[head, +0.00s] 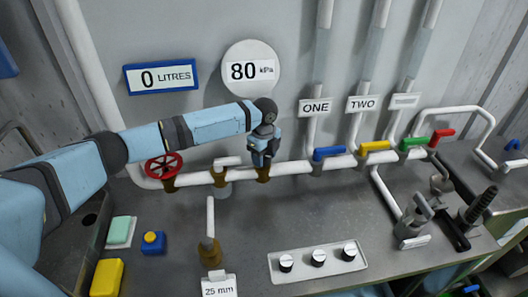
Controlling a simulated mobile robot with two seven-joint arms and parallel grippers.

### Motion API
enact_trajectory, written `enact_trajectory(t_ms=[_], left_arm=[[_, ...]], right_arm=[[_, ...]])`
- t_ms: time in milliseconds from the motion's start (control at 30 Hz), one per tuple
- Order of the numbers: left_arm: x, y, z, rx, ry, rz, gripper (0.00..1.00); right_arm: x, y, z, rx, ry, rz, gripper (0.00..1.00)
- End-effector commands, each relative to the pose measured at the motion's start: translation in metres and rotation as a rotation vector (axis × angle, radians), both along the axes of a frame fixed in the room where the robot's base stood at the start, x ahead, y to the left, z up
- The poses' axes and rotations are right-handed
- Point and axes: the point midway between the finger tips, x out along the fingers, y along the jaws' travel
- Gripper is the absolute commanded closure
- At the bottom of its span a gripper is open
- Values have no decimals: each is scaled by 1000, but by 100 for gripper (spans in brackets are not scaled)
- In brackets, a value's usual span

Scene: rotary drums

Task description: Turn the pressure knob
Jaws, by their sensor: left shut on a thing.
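My left arm reaches in from the left, and my left gripper (264,157) points down onto a brass fitting (263,175) on the white pipe. It is shut on what seems to be the pressure knob on that fitting, and the fingers hide the knob. The pressure display (250,70) above the pipe is a white disc reading 80 kPa. My right gripper is not in view.
A red handwheel (164,166) and a white-handled valve (222,170) stand left of the gripper. Blue (329,154), yellow (374,146) and green (413,142) handles line the pipe to the right. Three black-and-white knobs sit on a panel (302,275) in front.

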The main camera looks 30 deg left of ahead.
Motion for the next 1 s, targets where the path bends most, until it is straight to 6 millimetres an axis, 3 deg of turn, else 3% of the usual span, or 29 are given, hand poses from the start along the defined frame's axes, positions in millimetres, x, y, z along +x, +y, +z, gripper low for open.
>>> enact_trajectory(t_ms=[667, 700, 767, 1000], left_arm=[[0, -1, 0, -1, -1, -65, 73], [0, -1, 0, -1, -1, -65, 41], [0, -1, 0, -1, -1, -65, 27], [0, 0, 0, 0, 0, -64, 24]], right_arm=[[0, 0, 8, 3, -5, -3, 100], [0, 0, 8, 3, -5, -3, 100], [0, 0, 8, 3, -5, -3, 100], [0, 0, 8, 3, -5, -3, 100]])
